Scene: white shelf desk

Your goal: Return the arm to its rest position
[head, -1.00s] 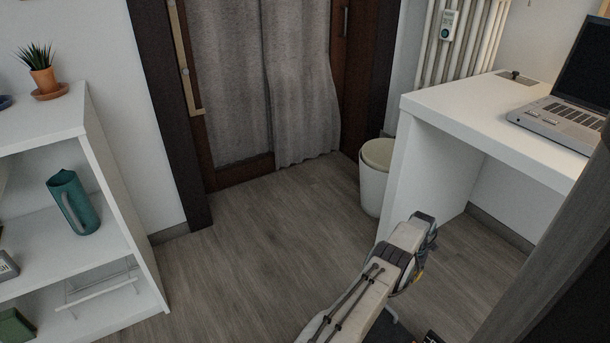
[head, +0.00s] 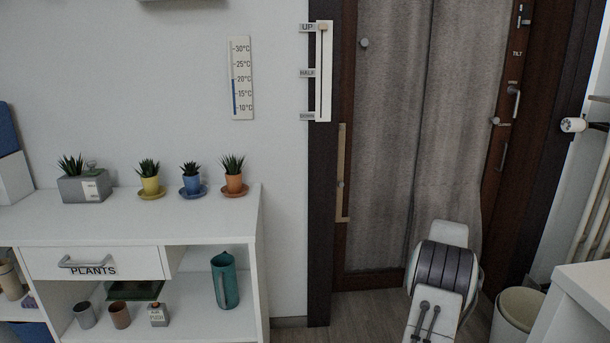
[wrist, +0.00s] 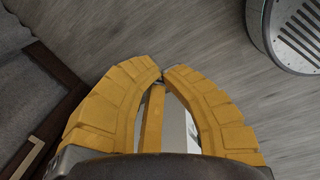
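My arm (head: 436,285) rises at the lower right of the head view, in front of the curtained door. The gripper end is hidden behind the arm there. In the wrist view my gripper (wrist: 163,75) has two yellow fingers curved inward, with their tips meeting or almost meeting. Nothing shows held at the tips, and grey floor lies beyond them.
A white shelf (head: 225,215) at left carries several potted plants, with a teal jug (head: 225,280) below. A waste bin (head: 517,316) stands right of the arm, beside the white desk (head: 590,290). A curtained door (head: 400,150) is behind.

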